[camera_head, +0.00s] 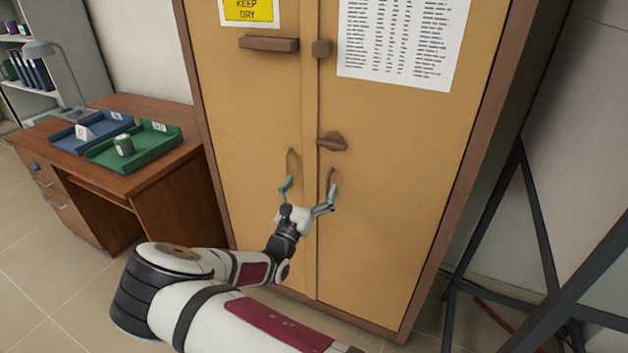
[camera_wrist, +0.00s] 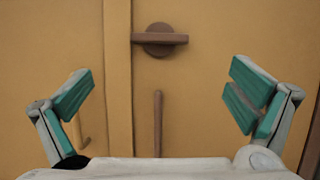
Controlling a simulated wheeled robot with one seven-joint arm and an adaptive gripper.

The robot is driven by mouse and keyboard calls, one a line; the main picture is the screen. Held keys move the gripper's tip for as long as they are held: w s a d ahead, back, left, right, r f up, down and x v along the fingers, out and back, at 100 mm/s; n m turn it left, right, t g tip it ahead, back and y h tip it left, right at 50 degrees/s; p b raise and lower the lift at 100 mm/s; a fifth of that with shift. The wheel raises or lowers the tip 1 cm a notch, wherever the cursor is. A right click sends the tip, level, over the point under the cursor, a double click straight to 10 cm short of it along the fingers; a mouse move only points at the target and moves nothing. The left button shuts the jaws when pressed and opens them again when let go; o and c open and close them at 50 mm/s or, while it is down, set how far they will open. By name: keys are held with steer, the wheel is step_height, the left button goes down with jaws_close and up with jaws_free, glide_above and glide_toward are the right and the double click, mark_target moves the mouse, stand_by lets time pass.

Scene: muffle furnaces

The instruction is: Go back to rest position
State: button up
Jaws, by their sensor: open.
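My gripper (camera_head: 308,194) is open and empty in front of a closed tan cabinet (camera_head: 245,110). In the wrist view, the green-padded fingers of my gripper (camera_wrist: 165,95) stand wide apart with nothing between them. A brown turn latch (camera_head: 332,142) is above the gripper on the right door; it also shows in the wrist view (camera_wrist: 160,40), turned level. A vertical brown handle (camera_wrist: 158,125) on the right door appears between the fingers, apart from both. Another handle (camera_head: 292,162) is on the left door, partly behind a finger in the wrist view.
A wooden desk (camera_head: 165,180) at left bears a blue tray (camera_head: 75,139) and a green tray (camera_head: 160,148) holding a small jar (camera_head: 123,145). A dark metal frame (camera_head: 535,205) is at right. Tiled floor shows at lower left.

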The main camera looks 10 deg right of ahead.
stand_by(0.4)
steer(key=s+d+r+m+g+h, duration=0.2)
steer(key=s+d+r+m+g, duration=0.15)
steer(key=d+m+g, duration=0.25)
steer(key=s+d+r+m+g+h, duration=0.2)
steer(key=s+d+r+m+g, duration=0.15)
steer(key=d+m+g, duration=0.3)
steer(key=s+d+r+m+g+y, duration=0.2)
steer(key=s+d+m+g, duration=0.1)
steer(key=s, duration=0.3)
steer(key=s+d+r+m+g+y, duration=0.1)
steer(key=s+d+m+g+y, duration=0.1)
steer(key=s+m+g+y, duration=0.3)
steer(key=s+a+r+m+t+y, duration=0.2)
steer(key=s+a+r+y, duration=0.1)
steer(key=s, duration=0.5)
steer(key=s+a+r+m+t+y, duration=0.2)
steer(key=s+a+r+m+y, duration=0.1)
steer(key=s, duration=0.6)
steer(key=s+a+r+m+t+y, duration=0.2)
steer(key=s+a+r+m+y, duration=0.1)
steer(key=s+r, duration=0.3)
steer(key=shift+s+a+y+p, duration=0.35)
steer(key=shift+s+a+y, duration=0.35)
steer(key=shift+s, duration=0.45)
steer(key=shift+r+m+t, duration=0.1)
steer(key=shift+m+t, duration=0.15)
